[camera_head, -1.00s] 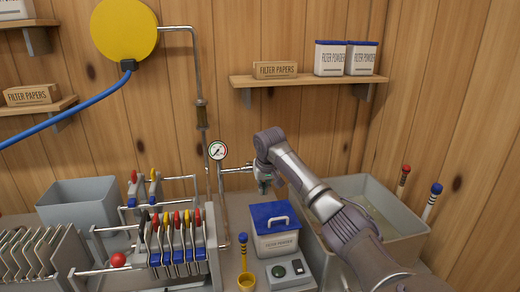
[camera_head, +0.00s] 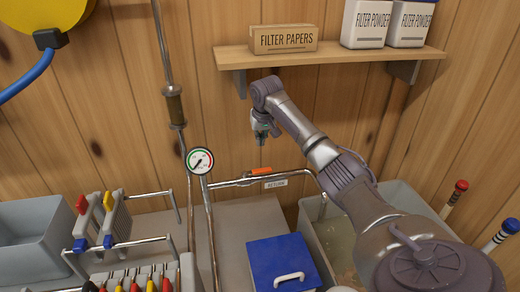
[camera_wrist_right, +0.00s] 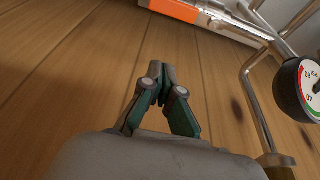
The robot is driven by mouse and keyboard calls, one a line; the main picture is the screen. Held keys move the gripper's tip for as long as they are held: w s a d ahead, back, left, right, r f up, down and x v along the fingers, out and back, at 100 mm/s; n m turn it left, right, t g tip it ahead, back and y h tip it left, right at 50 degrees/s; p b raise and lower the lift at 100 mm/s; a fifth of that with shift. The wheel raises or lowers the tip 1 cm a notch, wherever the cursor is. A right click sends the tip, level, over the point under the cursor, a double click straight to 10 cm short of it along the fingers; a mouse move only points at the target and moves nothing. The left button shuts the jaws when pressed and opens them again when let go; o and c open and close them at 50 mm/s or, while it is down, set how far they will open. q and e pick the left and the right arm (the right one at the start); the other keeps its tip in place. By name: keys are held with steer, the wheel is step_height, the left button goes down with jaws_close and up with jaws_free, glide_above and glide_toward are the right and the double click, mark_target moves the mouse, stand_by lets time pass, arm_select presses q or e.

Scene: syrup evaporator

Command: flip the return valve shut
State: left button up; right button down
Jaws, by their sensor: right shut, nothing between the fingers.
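The return valve's orange handle (camera_head: 260,171) sits on the steel pipe (camera_head: 232,183) beside the pressure gauge. A white RETURN tag (camera_head: 276,184) hangs just below it. The handle lies roughly along the pipe, tilted slightly up to the right. My right gripper (camera_head: 262,138) is above the handle, shut and empty, apart from it. In the right wrist view the shut fingertips (camera_wrist_right: 156,69) point at bare wood, and the orange handle (camera_wrist_right: 172,9) shows at the top edge, partly cut off. My left gripper is in neither view.
The round gauge (camera_head: 200,161) stands left of the valve. A shelf (camera_head: 290,57) with a filter papers box (camera_head: 284,39) is above my right gripper. A blue-lidded box (camera_head: 278,262) and a grey basin (camera_head: 395,195) are below. The wall around the gripper is bare.

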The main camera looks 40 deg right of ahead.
mark_target(257, 171)
steer(key=p+x, duration=0.1)
steer(key=x, duration=0.9)
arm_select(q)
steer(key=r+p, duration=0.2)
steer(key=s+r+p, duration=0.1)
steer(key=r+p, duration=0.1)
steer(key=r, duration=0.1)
arm_select(e)
steer(key=s, duration=0.1)
steer(key=s+a, duration=0.1)
steer(key=s, duration=0.1)
steer(key=shift+s+a+r, duration=0.15)
steer(key=shift+s+a, duration=0.1)
steer(key=shift+a, duration=0.15)
